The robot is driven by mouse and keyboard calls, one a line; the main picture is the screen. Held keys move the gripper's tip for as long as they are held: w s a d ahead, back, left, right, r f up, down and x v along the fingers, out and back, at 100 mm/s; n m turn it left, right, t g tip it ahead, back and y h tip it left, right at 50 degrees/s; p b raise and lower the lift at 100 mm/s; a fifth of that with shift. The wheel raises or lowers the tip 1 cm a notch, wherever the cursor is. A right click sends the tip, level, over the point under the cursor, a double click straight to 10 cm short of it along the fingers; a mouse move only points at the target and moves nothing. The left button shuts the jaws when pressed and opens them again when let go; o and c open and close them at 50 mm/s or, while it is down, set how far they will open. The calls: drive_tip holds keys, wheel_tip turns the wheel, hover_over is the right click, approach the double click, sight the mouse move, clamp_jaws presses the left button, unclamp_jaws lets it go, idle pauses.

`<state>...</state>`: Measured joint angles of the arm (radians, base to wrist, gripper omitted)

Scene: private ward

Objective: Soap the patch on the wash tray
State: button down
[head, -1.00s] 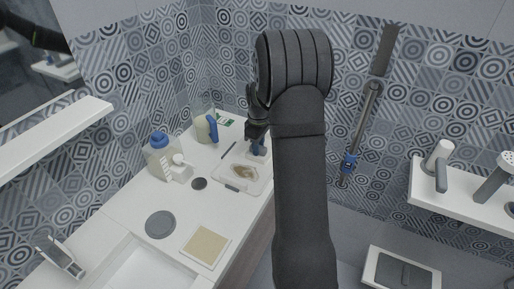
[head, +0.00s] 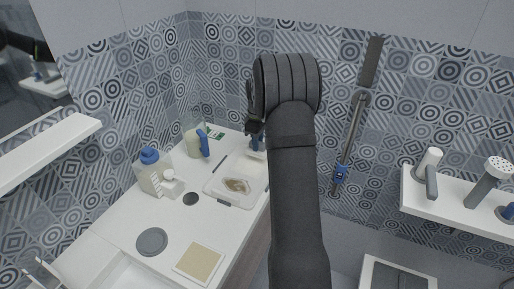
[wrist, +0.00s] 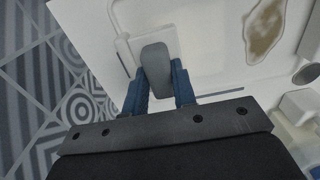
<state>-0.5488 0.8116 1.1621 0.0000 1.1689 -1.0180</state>
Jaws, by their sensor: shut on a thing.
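The wash tray (head: 216,189) is a pale, shallow tray on the white counter, with a brown patch (head: 237,185) on its floor. The patch also shows at the upper right of the wrist view (wrist: 264,27). My gripper (wrist: 158,80) has blue fingers shut on a grey rounded block (wrist: 154,62), which may be the soap; I cannot tell for sure. In the head view my gripper (head: 256,138) is at the tray's far end, partly hidden by my arm.
A blue-capped bottle (head: 149,168) and a small white container (head: 172,186) stand left of the tray. A cup (head: 194,146) with a blue item is behind it. A grey disc (head: 152,242) and a beige square (head: 199,263) lie in front. The tiled wall is close behind.

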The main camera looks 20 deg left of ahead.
drive_tip(key=shift+r, duration=2.6)
